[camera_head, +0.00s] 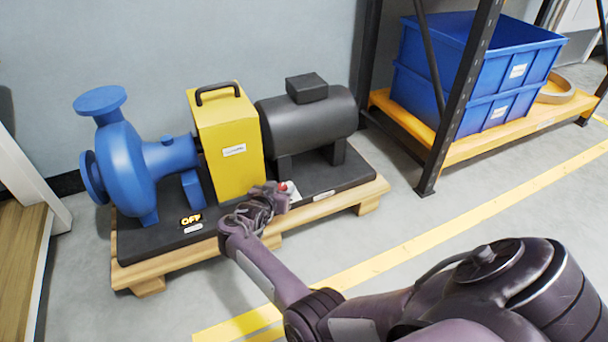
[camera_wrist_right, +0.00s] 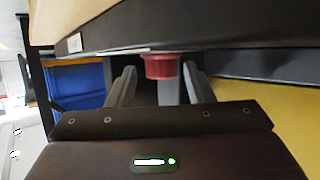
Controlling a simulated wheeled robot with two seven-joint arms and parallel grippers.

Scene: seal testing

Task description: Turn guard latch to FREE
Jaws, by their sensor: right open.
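A red latch knob (camera_head: 283,187) on a pale plate shows on the black base of the pump set, in front of the yellow guard (camera_head: 225,137). My right gripper (camera_head: 274,193) is beside it and partly covers it. In the right wrist view the red knob (camera_wrist_right: 159,66) appears between the two open fingers of my right gripper (camera_wrist_right: 158,76). I see a gap on both sides, and contact is not visible. The latch's markings are not readable. My left gripper is not in view.
The blue pump (camera_head: 130,155) and dark motor (camera_head: 310,118) flank the guard on a wooden pallet (camera_head: 345,197). An OFF sign (camera_head: 191,219) glows on the base. A rack with blue crates (camera_head: 480,70) stands at right. Grey floor in front is open.

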